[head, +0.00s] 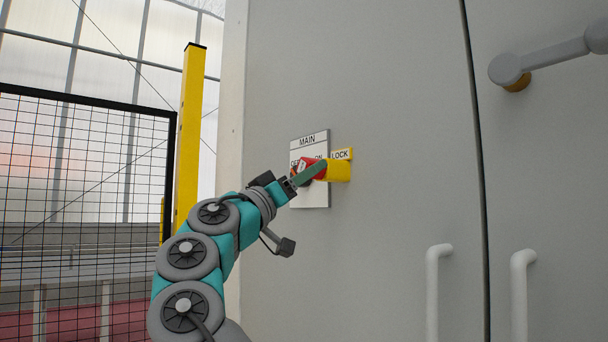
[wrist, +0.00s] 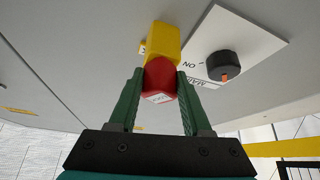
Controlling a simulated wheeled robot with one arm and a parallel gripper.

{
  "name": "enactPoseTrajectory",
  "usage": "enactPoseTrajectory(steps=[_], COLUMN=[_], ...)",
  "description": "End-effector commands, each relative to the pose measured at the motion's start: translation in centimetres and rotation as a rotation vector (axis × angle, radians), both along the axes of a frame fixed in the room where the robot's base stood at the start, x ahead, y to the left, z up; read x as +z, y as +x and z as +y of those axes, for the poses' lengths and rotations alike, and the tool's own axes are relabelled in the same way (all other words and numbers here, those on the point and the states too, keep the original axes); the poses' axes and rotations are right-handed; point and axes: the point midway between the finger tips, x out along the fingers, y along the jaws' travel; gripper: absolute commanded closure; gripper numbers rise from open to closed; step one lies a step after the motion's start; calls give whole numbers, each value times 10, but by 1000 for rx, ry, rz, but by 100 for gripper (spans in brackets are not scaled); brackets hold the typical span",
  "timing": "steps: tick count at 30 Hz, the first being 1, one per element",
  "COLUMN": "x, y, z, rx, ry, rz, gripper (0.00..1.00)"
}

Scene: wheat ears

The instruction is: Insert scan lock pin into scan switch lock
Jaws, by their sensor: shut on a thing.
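The red scan lock pin (wrist: 159,82) is held between the two green fingers of my gripper (wrist: 160,74). Its end with a white label faces the wrist camera. The yellow scan switch lock (wrist: 163,42) lies straight beyond the pin; red and yellow meet in the picture with no gap showing. How far the pin is inside is hidden. In the head view my gripper (head: 308,173) is at the cabinet front. The red pin (head: 307,166) shows partly behind a finger, against the left side of the yellow lock (head: 338,171), under a LOCK label (head: 341,154).
A white MAIN switch plate (head: 315,197) sits beside the lock; its black knob with an orange mark (wrist: 222,65) is close right of my fingers in the wrist view. White door handles (head: 435,295) and a grey lever (head: 548,57) stick out at right. A yellow post (head: 192,130) and mesh fence (head: 85,170) stand left.

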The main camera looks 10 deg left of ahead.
Motion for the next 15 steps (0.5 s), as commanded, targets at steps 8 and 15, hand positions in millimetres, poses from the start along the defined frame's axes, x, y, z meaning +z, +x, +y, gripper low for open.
enactPoseTrajectory(steps=[8,15], x=[0,0], y=[1,1], z=[-1,-1], rx=[0,0], ry=[0,0], rz=[0,0], gripper=[28,16])
